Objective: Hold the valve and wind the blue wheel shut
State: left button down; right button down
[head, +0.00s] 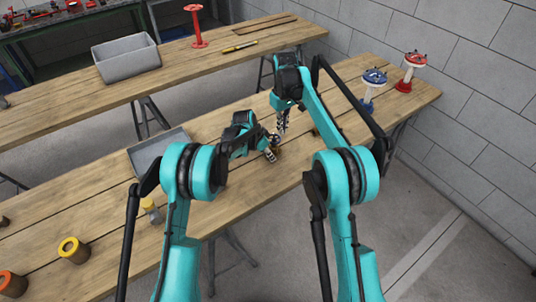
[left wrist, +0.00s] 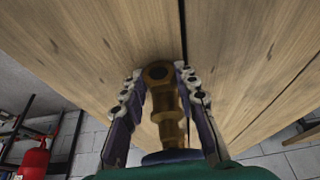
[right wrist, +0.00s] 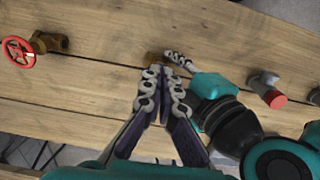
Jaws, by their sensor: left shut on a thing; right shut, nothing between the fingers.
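The brass valve (left wrist: 165,103) stands between the fingers of my left gripper (left wrist: 160,88), which is shut on it. A dark blue shape (left wrist: 165,157), partly hidden, shows at the valve's lower end in that view; I cannot tell how far the wheel is turned. In the right wrist view only a small brass part (right wrist: 153,58) shows beside my left gripper (right wrist: 178,57). My right gripper (right wrist: 165,72) is shut and empty, its tips close to that brass part; contact is unclear. In the head view my right gripper (head: 281,132) is above my left gripper (head: 272,150).
Another brass valve with a red wheel (right wrist: 18,52) lies on the table. A blue-wheeled stand (head: 372,88) and a red one (head: 411,72) stand at the table's far right. A grey tray (head: 160,150) is behind my left arm. A yellow-topped piece (head: 74,250) stands front left.

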aim_at(274, 139)
notch_tip(274, 139, down, 7)
jog(key=d, duration=0.1)
jog(key=shift+w+r, duration=0.15)
jog(key=shift+w, duration=0.25)
jog(key=shift+a, duration=0.15)
dwell(0.7)
jog(key=shift+s+a, duration=0.95)
jog(key=shift+a, duration=0.5)
dwell(0.4)
jog(key=shift+s, duration=0.2)
